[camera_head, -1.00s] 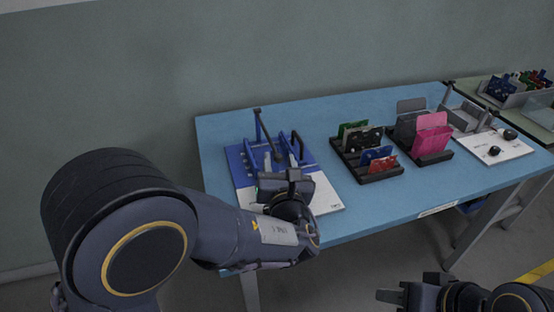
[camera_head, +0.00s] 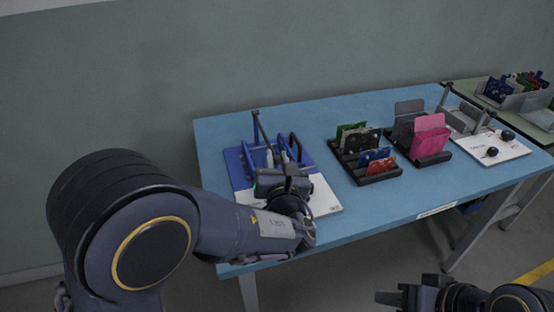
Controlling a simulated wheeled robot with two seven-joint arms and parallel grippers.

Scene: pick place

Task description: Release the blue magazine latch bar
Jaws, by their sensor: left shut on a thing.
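The blue magazine (camera_head: 234,164) is a blue fixture with upright walls and dark bars on a white-and-blue base plate (camera_head: 325,199), at the left of the table. My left gripper (camera_head: 277,156) reaches over the front of the plate, its two light grey fingers inside the fixture and close together. It is shut on what I take to be the latch bar; the grip itself is too small and partly covered to see clearly. My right gripper (camera_head: 413,290) is at the bottom right, off the table's front edge and away from the fixture; its jaw state is unclear.
Black racks with green, blue and red cards (camera_head: 377,176) and pink cards (camera_head: 431,136) stand right of the fixture. A white plate with black knobs (camera_head: 505,151) lies further right. The blue table (camera_head: 395,205) is clear along its front. A wall rises behind.

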